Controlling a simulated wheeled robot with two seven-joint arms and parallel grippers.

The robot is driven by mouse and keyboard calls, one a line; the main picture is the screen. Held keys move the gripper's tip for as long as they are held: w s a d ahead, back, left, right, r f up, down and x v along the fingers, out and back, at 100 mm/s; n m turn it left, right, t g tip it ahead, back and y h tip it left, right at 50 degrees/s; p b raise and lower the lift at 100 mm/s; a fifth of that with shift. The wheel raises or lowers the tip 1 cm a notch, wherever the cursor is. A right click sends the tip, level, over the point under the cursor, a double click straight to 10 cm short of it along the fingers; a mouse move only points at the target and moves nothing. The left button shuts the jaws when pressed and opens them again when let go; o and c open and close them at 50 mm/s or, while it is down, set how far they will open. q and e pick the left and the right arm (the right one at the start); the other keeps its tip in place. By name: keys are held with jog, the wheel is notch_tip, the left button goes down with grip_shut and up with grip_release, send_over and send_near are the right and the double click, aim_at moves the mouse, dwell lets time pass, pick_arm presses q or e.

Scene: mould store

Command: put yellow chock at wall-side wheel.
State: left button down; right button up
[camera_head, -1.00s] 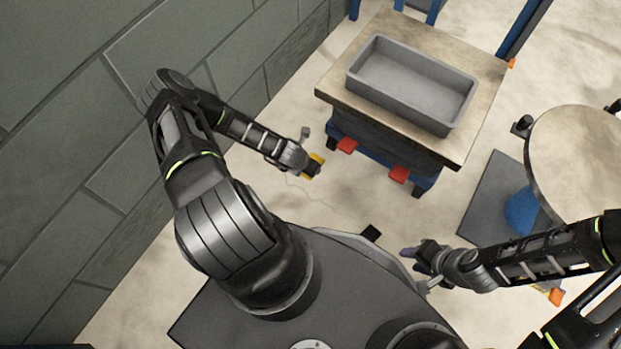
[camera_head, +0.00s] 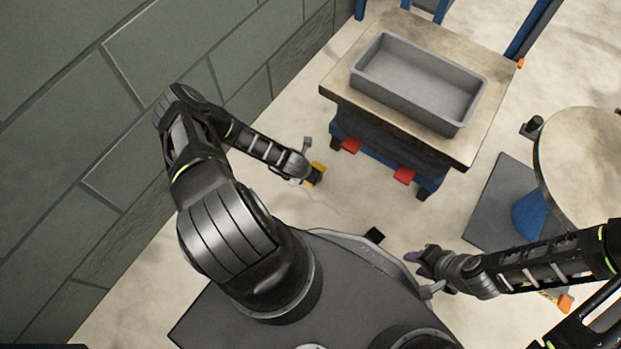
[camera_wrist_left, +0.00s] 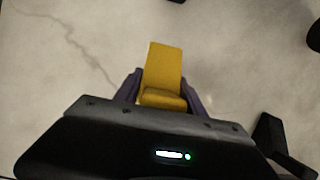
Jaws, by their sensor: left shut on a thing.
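The yellow chock (camera_head: 319,171) is held in my left gripper (camera_head: 311,175), low over the floor near the wall. In the left wrist view the chock (camera_wrist_left: 163,75) sits between the two purple fingers of the gripper (camera_wrist_left: 162,92). The cart (camera_head: 385,165) has a blue frame and a wooden top, and stands ahead and right of the chock. A dark wheel (camera_head: 336,141) shows under its wall-side front corner, with a gap to the chock. My right gripper (camera_head: 411,256) is at the lower right, and its finger gap is not clear.
A grey tray (camera_head: 420,85) sits on the cart top. Two red pedals (camera_head: 350,146) stick out at the cart's near side. A block wall (camera_head: 80,100) runs along the left. A round table (camera_head: 585,155) is at right. Floor between chock and cart is clear.

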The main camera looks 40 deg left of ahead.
pick_arm(q)
jog(key=shift+f+b, duration=0.95)
jog(key=shift+f, duration=0.95)
jog(key=c, duration=0.7)
grip_release()
